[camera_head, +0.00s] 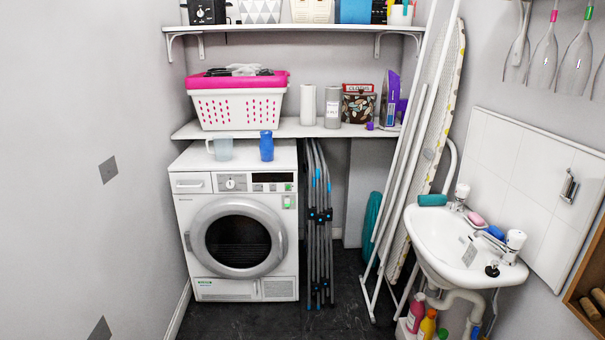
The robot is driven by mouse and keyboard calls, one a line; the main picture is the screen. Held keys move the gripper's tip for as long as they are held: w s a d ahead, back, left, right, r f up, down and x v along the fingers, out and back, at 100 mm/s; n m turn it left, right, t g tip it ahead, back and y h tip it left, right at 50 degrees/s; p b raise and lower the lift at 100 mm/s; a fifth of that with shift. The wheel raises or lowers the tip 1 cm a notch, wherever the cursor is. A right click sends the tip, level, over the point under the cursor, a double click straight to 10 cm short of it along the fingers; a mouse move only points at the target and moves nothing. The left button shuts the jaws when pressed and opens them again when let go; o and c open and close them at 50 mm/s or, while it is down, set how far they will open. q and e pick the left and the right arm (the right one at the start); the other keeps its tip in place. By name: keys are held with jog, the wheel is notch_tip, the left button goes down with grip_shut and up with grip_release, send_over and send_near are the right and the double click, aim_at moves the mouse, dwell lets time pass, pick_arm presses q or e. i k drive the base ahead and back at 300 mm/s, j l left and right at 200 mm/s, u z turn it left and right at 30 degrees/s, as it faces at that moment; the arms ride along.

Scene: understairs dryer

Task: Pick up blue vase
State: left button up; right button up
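Neither of my grippers shows in the head view.
Folded grey metal racks (318,225) lean right of the dryer. A sink (455,245) and ironing board (440,130) crowd the right. The floor before the dryer is clear.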

aim_at(267, 147)
jog(key=i, duration=0.75)
jog(key=i+u, duration=0.1)
jog(key=i, duration=0.65)
jog(key=i+l, duration=0.15)
jog(key=i, duration=0.6)
jog(key=i+l+u, duration=0.1)
jog(key=i, duration=0.65)
